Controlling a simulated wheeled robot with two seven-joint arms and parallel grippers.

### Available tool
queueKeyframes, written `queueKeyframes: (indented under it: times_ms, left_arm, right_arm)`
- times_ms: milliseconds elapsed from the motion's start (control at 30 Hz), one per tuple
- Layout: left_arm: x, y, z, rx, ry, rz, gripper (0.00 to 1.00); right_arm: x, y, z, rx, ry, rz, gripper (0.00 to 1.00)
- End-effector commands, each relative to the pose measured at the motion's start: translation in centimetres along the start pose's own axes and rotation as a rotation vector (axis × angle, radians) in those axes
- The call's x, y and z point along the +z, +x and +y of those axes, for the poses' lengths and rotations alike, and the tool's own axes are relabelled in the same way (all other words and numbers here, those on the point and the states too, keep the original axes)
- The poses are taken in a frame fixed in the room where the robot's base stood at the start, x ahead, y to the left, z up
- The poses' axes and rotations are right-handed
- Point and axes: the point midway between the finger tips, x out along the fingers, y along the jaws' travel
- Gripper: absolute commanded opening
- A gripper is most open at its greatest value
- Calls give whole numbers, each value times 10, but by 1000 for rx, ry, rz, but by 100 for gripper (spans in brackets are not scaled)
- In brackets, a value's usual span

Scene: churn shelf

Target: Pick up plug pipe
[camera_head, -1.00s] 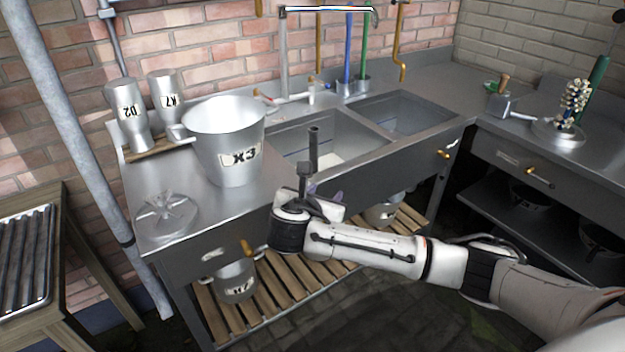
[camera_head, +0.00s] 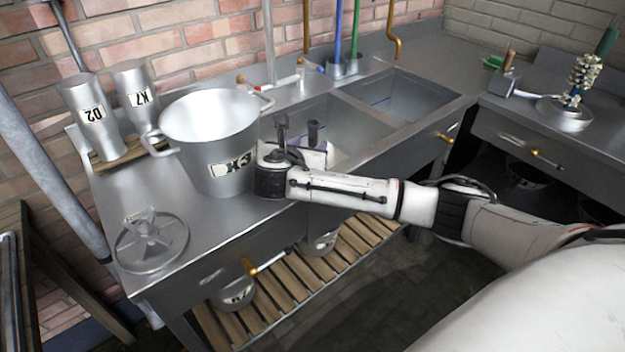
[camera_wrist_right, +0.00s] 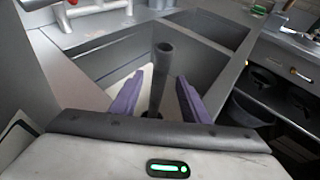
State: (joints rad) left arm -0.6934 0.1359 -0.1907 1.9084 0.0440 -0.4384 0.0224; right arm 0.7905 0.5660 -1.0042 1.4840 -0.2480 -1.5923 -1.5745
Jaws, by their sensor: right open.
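The plug pipe (camera_wrist_right: 161,78) is a dark grey upright tube with an open top, standing in the left sink basin (camera_wrist_right: 95,65). In the head view only its top end (camera_head: 313,130) shows beside my right wrist. My right gripper (camera_wrist_right: 159,88) has two purple fingers, open and apart on either side of the pipe in the wrist view. I see gaps between the pipe and both fingers. In the head view the right gripper (camera_head: 320,147) is mostly hidden behind my wrist. My left gripper is not in view.
A large metal bucket marked X3 (camera_head: 213,150) stands close left of my right wrist. Metal cans marked D2 (camera_head: 92,118) and K7 (camera_head: 138,92) stand behind it. A round lid (camera_head: 150,243) lies on the counter. The right basin (camera_head: 405,100) looks empty.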

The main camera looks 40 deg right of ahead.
Motion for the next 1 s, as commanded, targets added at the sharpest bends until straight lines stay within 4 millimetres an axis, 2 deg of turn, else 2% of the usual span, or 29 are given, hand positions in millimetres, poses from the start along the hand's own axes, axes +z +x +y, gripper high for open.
queueKeyframes:
  times_ms: [333, 633, 667, 900, 1000]
  left_arm:
    - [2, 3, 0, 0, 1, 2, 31]
    - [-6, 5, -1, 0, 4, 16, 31]
    - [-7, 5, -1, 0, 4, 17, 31]
    - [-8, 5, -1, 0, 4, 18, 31]
    - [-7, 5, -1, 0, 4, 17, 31]
  right_arm:
    - [-4, 46, -1, -3, 0, 0, 42]
    - [-4, 52, 0, 0, 0, 1, 42]
    - [-4, 52, 0, 0, 0, 1, 40]
    - [-4, 51, 0, 0, 0, 1, 0]
    - [-4, 51, 0, 0, 0, 1, 0]
